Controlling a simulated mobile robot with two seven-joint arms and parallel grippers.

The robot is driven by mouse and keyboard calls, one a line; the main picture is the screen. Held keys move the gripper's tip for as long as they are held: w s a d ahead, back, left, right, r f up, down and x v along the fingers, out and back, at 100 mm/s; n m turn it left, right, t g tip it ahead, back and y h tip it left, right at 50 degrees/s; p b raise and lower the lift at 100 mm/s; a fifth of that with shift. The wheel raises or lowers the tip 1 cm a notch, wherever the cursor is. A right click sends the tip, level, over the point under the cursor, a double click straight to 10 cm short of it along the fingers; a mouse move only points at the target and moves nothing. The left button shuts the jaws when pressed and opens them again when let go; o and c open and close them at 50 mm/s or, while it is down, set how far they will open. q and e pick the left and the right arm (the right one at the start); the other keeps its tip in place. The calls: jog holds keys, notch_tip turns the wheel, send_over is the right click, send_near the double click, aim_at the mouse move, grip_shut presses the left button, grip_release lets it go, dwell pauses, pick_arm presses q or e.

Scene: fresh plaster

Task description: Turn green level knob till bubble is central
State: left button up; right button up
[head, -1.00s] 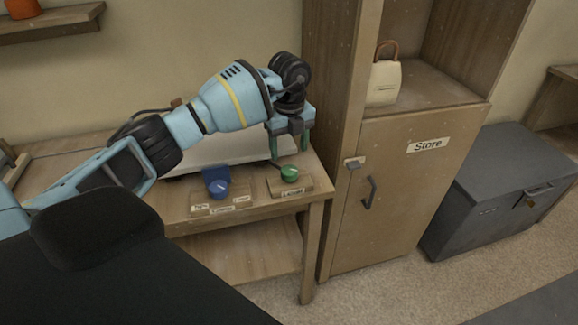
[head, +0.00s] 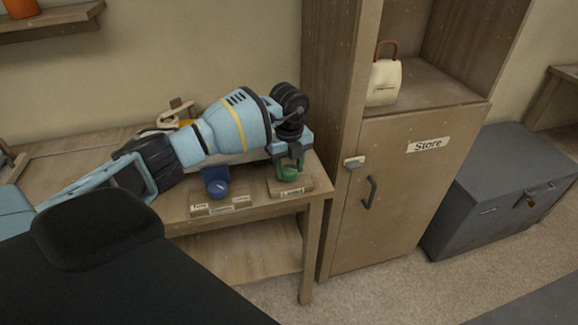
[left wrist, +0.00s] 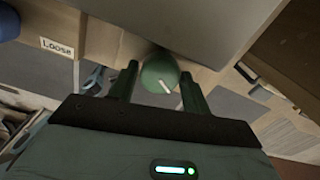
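The green knob (head: 292,174) sits on a small labelled wooden block (head: 291,189) at the right front of the bench. In the left wrist view the knob (left wrist: 158,74) is round with a white pointer line. My left gripper (head: 291,163) is just above and around the knob. In the left wrist view its two fingers (left wrist: 159,82) stand apart on either side of the knob, with a small gap at the left finger. The bubble cannot be made out. My right gripper is not in view.
A blue knob (head: 218,188) on a block with several labels is left of the green one. The bench (head: 255,208) ends beside the "Store" cupboard (head: 405,200). A grey chest (head: 505,190) stands right of it.

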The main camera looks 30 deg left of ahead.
pick_arm(q)
jog(key=c, duration=0.6)
jog(key=shift+o, duration=0.2)
jog(key=m, duration=0.4)
jog(key=shift+m, duration=0.4)
jog(key=m, duration=0.4)
jog(key=shift+m, duration=1)
jog(key=o, duration=1)
jog(key=shift+c, duration=0.2)
